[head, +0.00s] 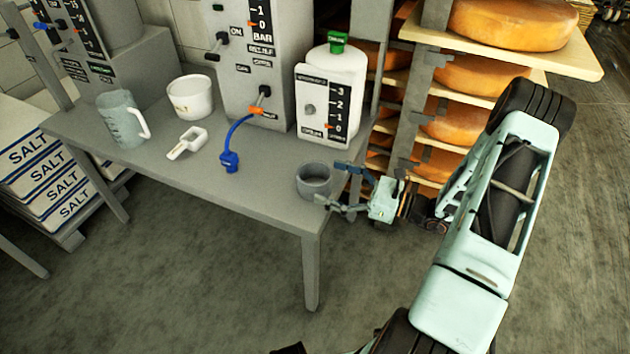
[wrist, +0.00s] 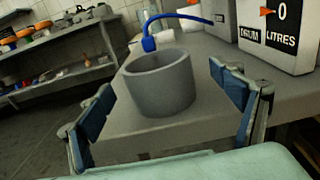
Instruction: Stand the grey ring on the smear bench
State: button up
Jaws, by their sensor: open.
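The grey ring (head: 315,181) stands on the grey bench (head: 255,192), close to its front right corner. In the wrist view the ring (wrist: 160,90) is upright, its round opening facing up. My gripper (head: 336,186) is at the bench's right end, beside the ring. In the wrist view its two blue-padded fingers (wrist: 165,118) are spread wide, one to each side of the ring. The ring shows between them with gaps on both sides, and I see no contact. Whether this bench is the smear bench I cannot tell from any label.
A blue hose nozzle (head: 229,160), white scoop (head: 187,143), clear jug (head: 122,119) and white tub (head: 190,97) sit further left on the bench. The labelled white drum (head: 325,105) stands behind the ring. Shelves of orange cheese wheels (head: 478,76) rise behind my arm.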

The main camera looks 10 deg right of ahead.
aim_at(315, 176)
jog(key=x, duration=0.4)
jog(key=shift+a+r, duration=0.15)
jog(key=shift+a, duration=0.15)
jog(key=shift+c, duration=0.3)
jog(key=c, duration=1.4)
jog(key=shift+o, duration=0.2)
jog(key=shift+r, duration=0.1)
